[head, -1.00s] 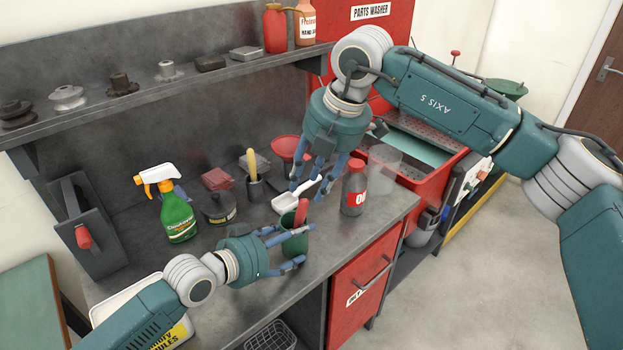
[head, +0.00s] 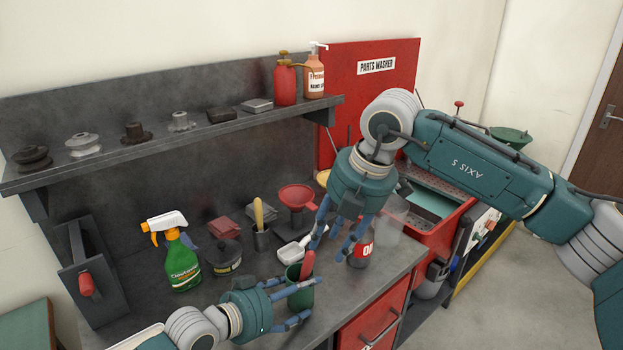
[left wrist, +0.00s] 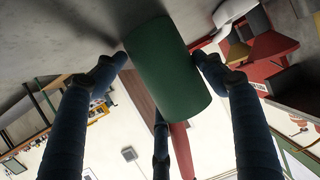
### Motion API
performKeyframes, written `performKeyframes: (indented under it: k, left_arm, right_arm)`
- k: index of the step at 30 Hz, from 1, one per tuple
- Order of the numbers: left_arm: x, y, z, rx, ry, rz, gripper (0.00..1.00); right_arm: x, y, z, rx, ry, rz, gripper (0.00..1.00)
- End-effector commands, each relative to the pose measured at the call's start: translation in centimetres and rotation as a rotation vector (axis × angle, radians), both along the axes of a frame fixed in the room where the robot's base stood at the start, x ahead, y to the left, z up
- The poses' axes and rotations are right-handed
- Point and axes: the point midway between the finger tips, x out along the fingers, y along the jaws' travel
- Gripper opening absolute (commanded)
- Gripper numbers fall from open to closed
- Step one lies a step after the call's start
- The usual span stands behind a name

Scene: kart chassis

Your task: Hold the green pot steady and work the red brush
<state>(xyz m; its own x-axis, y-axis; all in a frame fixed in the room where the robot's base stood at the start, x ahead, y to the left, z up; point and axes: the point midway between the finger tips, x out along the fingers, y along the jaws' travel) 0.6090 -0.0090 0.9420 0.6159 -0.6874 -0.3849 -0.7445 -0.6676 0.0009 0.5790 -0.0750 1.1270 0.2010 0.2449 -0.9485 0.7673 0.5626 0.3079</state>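The green pot (head: 299,296) stands on the bench near its front edge. The red brush (head: 308,264) stands in it, with its handle sticking up and leaning slightly right. My left gripper (head: 304,302) has its fingers around the pot. In the left wrist view the pot (left wrist: 168,70) sits between the fingertips, and part of the red brush handle (left wrist: 182,150) shows past it. My right gripper (head: 326,250) is open and empty, fingers pointing down, just right of and very near the top of the brush handle. Whether a finger touches it I cannot tell.
The red parts washer (head: 440,238) is at the right.

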Motion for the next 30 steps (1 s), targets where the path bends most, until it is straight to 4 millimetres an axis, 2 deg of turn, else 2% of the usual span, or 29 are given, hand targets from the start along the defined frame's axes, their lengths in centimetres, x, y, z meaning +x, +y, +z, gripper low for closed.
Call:
performKeyframes:
  k: [1, 3, 14, 25, 30]
  left_arm:
    - [-0.1, 0.1, -0.4, 0.004, 0.006, 0.0, 0.82]
    - [-0.1, 0.1, -0.3, 0.003, 0.006, 0.0, 0.9]
    - [-0.2, 0.4, 0.0, 0.002, 0.0, 0.001, 0.9]
    - [-3.7, 4.2, 2.1, 0.003, 0.001, 0.001, 0.9]
    - [-4.6, 5.0, 2.7, 0.001, 0.001, 0.0, 0.9]
  right_arm:
    - [0.0, 0.0, 0.0, 0.0, 0.0, 0.0, 0.37]
    - [0.0, 0.0, 0.0, 0.0, 0.0, 0.0, 0.37]
    - [0.0, 0.0, 0.0, 0.0, 0.0, 0.0, 0.37]
    - [0.0, 0.0, 0.0, 0.0, 0.0, 0.0, 0.37]
    - [0.0, 0.0, 0.0, 0.0, 0.0, 0.0, 0.37]
